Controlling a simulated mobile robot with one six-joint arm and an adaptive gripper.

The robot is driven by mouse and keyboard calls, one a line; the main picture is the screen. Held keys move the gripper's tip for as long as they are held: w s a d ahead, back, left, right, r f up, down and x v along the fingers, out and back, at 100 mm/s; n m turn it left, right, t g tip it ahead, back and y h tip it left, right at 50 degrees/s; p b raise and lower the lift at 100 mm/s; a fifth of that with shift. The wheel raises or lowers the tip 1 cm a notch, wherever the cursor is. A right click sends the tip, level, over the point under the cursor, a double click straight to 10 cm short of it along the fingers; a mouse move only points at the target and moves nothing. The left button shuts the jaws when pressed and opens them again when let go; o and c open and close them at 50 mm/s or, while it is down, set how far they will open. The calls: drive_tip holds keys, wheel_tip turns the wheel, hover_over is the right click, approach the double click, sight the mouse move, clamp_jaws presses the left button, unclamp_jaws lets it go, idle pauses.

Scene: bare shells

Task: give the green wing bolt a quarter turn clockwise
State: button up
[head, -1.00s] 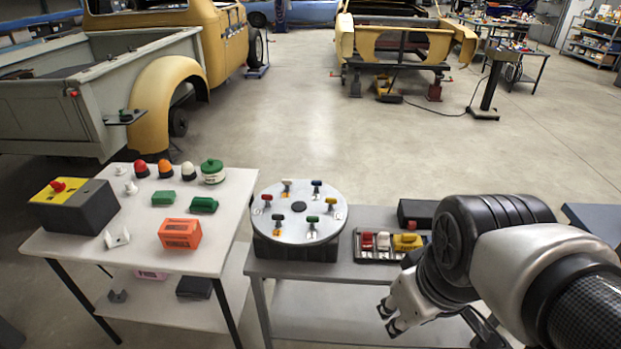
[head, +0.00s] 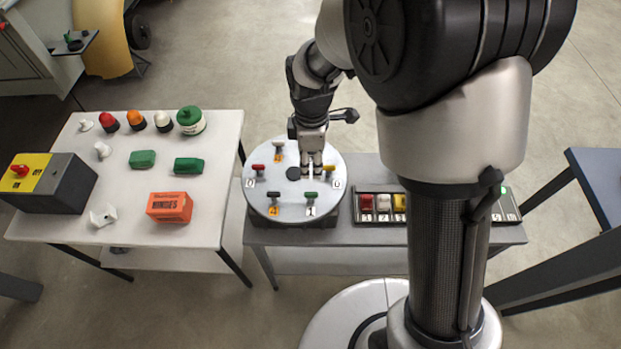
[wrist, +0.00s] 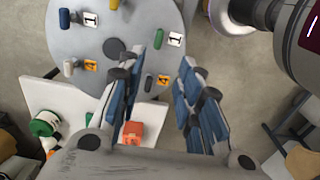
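The green wing bolt (head: 311,195) stands on the near right part of the round grey disc (head: 290,212), beside a white label marked 1. Its wings lie roughly left to right in the head view. In the wrist view the green wing bolt (wrist: 158,39) shows near the upper end of the left finger. My gripper (head: 312,170) is over the disc, on the far side of the green bolt and apart from it. In the wrist view my gripper (wrist: 160,78) has its blue-padded fingers spread, with nothing held between them.
A tray of coloured blocks (head: 382,216) lies to the right. The white table (head: 150,222) on the left holds an orange box (head: 169,207).

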sight(311, 193)
wheel_tip(311, 193, down, 14)
drive_tip(key=shift+w+f+b, duration=0.15)
drive_tip(key=shift+f+b, duration=0.05)
drive_tip(key=shift+b, duration=0.85)
drive_tip(key=shift+c, duration=0.5)
clamp_jaws()
